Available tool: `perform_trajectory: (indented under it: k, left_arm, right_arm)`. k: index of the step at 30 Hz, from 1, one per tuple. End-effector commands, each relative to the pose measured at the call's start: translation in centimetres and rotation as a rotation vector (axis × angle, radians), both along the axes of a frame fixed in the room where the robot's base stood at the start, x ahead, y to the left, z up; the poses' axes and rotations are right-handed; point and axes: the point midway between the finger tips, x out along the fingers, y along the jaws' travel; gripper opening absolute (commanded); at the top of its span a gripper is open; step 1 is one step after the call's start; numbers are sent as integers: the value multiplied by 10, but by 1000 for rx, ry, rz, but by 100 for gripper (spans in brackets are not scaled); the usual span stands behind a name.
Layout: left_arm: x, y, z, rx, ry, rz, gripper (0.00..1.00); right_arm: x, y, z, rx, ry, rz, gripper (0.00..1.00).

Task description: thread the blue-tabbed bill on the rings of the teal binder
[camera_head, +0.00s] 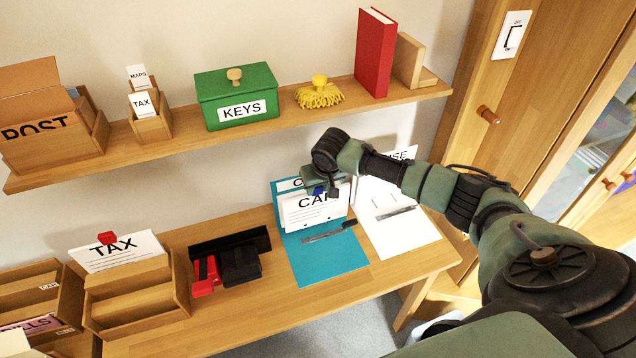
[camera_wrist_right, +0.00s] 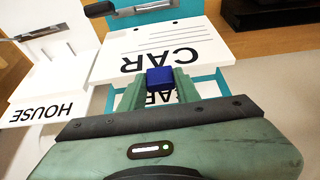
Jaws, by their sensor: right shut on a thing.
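The teal binder (camera_head: 328,262) lies open on the desk, its labelled back cover standing up. Its metal ring bar (camera_head: 325,234) has a dark end piece. The white CAR bill (camera_head: 302,216) is upright or slightly tilted in front of that cover. My right gripper (camera_head: 319,188) is shut on its blue tab (camera_wrist_right: 160,78). In the right wrist view the bill (camera_wrist_right: 190,36) shows small punched holes at its far edge, close to the ring bar (camera_wrist_right: 150,7). I cannot tell whether the rings pass through the holes. My left gripper is not in view.
A white HOUSE binder (camera_head: 402,232) lies open just right of the teal one. A red and black hole punch (camera_head: 208,275) and a black tray (camera_head: 232,241) stand left. Wooden sorters (camera_head: 138,292) are further left. A shelf (camera_head: 190,143) runs above the desk.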

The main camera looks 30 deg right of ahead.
Motion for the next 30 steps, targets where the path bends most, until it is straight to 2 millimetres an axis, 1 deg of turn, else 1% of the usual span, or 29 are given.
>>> perform_trajectory:
  k: [1, 6, 15, 20, 30]
  left_arm:
    - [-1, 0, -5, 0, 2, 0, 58]
    - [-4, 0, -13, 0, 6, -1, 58]
    - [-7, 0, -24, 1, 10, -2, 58]
    - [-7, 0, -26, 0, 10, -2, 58]
    - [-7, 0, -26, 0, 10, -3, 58]
  right_arm:
    - [0, 0, -8, 0, 0, -1, 0]
    - [0, 1, -24, 2, -1, 0, 0]
    - [0, 0, -47, 0, 0, -1, 0]
    - [0, 0, -51, 1, 0, 0, 0]
    - [0, 0, -52, 1, -1, 0, 0]
